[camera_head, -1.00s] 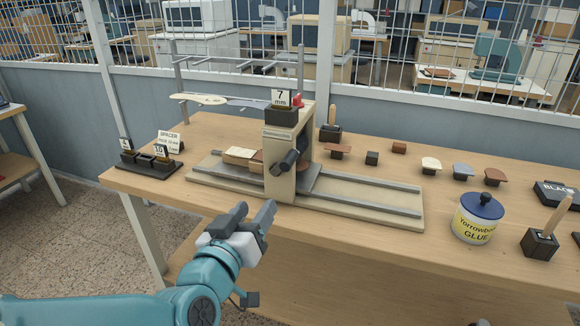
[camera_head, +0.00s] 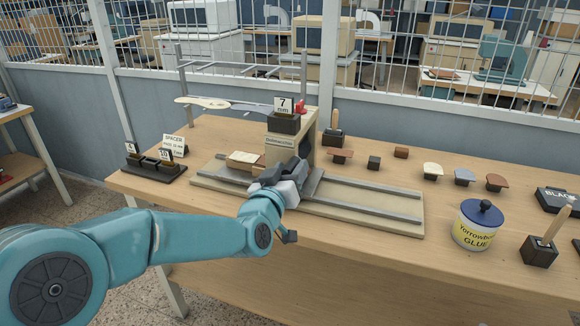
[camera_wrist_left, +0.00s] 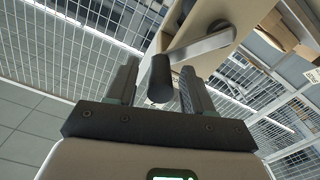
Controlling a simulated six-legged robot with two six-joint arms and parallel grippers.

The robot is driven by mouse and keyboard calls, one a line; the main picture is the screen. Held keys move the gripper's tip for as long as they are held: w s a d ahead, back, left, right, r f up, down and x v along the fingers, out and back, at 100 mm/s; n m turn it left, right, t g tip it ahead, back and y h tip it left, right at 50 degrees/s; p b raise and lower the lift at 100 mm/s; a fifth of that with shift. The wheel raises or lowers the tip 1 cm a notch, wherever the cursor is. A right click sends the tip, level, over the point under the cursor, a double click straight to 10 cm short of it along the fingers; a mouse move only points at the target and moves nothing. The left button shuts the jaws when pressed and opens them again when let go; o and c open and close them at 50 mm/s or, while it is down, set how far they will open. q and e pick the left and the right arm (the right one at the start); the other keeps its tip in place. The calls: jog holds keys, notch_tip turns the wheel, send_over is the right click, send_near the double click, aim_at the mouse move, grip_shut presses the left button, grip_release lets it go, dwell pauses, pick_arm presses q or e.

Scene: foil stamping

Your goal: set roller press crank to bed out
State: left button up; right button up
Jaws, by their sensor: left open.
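The roller press (camera_head: 285,143) stands on the table, a cream upright on a long base with rails (camera_head: 370,197). My left gripper (camera_head: 285,175) is in front of its upright and hides the crank in the head view. In the left wrist view the crank's dark handle (camera_wrist_left: 160,80) lies between the two open fingers of my left gripper (camera_wrist_left: 155,85). The grey crank arm (camera_wrist_left: 203,46) runs up right from it to the cream press side. I cannot tell whether the fingers touch the handle. My right gripper is not in view.
A spacer rack (camera_head: 153,168) with small labels stands at the left. A glue jar (camera_head: 477,226), a wooden-handled tool (camera_head: 545,240) and several small stamps lie to the right. A wire mesh partition (camera_head: 220,50) rises behind the table.

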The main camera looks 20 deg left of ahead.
pick_arm(q)
jog(key=shift+w, duration=0.2)
jog(key=shift+c, duration=0.4)
grip_shut()
